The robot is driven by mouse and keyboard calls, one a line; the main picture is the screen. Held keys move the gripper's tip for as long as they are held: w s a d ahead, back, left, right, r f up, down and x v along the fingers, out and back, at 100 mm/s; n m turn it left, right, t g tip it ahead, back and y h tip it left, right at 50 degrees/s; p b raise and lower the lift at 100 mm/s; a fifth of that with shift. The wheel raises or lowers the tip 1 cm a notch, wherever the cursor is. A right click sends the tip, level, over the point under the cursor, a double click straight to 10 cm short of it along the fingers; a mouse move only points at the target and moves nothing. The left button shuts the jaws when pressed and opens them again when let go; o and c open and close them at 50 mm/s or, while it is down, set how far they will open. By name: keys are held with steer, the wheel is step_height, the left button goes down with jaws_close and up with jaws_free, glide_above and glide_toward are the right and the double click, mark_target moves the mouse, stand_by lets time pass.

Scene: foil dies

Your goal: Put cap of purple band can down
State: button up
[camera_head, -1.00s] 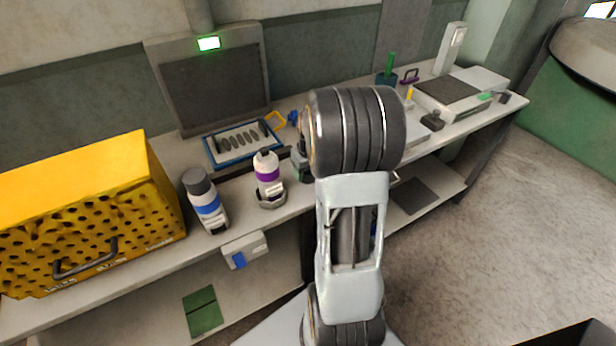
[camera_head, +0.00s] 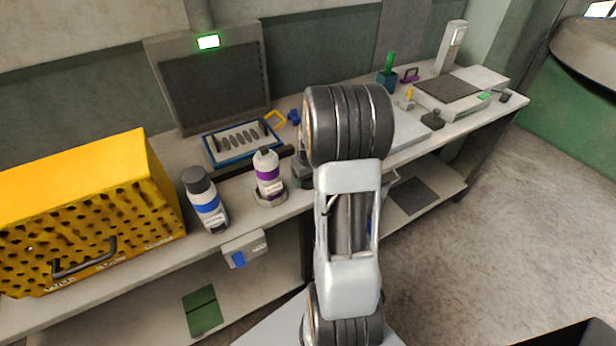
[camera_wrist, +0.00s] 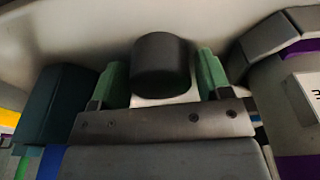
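The purple band can (camera_head: 268,176) stands upright in a grey holder near the bench's front edge. Its top shows a narrow dark neck, with no wide cap like that of the blue band can. In the wrist view a dark grey round cap (camera_wrist: 162,66) sits between the green fingers of my gripper (camera_wrist: 163,78), which look shut on it. A can with purple bands (camera_wrist: 292,100) shows large at the right of the wrist view, apart from the fingers. In the head view my arm mostly hides the gripper, and the cap cannot be made out.
The blue band can (camera_head: 206,201) with its dark cap stands left of the purple one. A yellow perforated case (camera_head: 85,210) fills the left end. A blue-framed tray (camera_head: 240,142) lies behind the cans. A scale (camera_head: 450,92) and small items occupy the right end.

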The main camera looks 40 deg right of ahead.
steer(key=shift+o, duration=1)
step_height(320, 180, up, 12)
steer(key=s, duration=0.1)
steer(key=shift+s+r, duration=0.15)
steer(key=shift+s, duration=0.25)
steer(key=shift+a, duration=0.1)
